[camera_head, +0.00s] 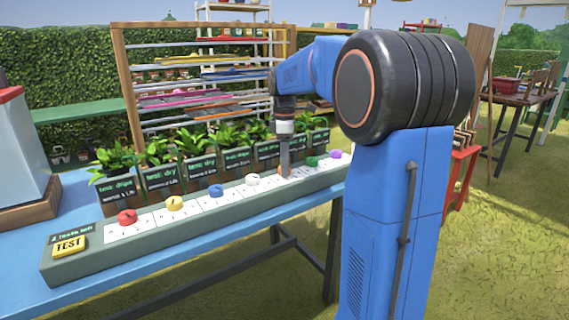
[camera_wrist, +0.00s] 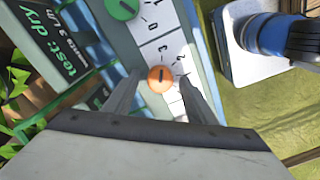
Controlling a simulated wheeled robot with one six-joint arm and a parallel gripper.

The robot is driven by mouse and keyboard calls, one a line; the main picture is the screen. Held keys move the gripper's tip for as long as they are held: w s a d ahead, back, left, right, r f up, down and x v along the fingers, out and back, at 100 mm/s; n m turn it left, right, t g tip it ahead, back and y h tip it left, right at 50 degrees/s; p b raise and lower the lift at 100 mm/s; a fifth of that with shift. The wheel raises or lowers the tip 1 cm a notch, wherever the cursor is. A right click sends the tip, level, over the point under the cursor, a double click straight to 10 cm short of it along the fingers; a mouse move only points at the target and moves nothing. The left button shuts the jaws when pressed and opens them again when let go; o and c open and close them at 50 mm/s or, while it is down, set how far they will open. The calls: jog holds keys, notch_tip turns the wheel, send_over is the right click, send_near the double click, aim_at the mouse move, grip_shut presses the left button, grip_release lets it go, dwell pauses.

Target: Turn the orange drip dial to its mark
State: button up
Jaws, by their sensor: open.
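The orange dial (camera_wrist: 160,79) is a small round knob with a dark line on its face, on a white numbered panel (camera_wrist: 150,35). In the wrist view it sits between the two fingers of my gripper (camera_wrist: 160,80), with gaps on both sides. The line runs roughly up and down the picture. I cannot tell which number is its mark. In the head view my gripper (camera_head: 284,168) points down onto the long grey dial box (camera_head: 190,228), and the orange dial is hidden there.
Red (camera_head: 127,217), yellow (camera_head: 174,204), blue (camera_head: 215,190), white (camera_head: 252,179), green (camera_head: 311,161) and purple (camera_head: 335,154) dials share the box. A yellow TEST button (camera_head: 70,245) is at its near left end. Labelled potted plants (camera_head: 160,178) stand close behind.

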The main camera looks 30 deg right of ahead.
jog(key=c, duration=1)
jog(key=shift+c, duration=0.2)
jog(key=shift+m, duration=0.3)
jog(key=m, duration=0.4)
jog(key=shift+m, duration=0.3)
jog(key=m, duration=0.5)
jog(key=shift+m, duration=0.3)
jog(key=m, duration=1.3)
jog(key=shift+s, duration=0.1)
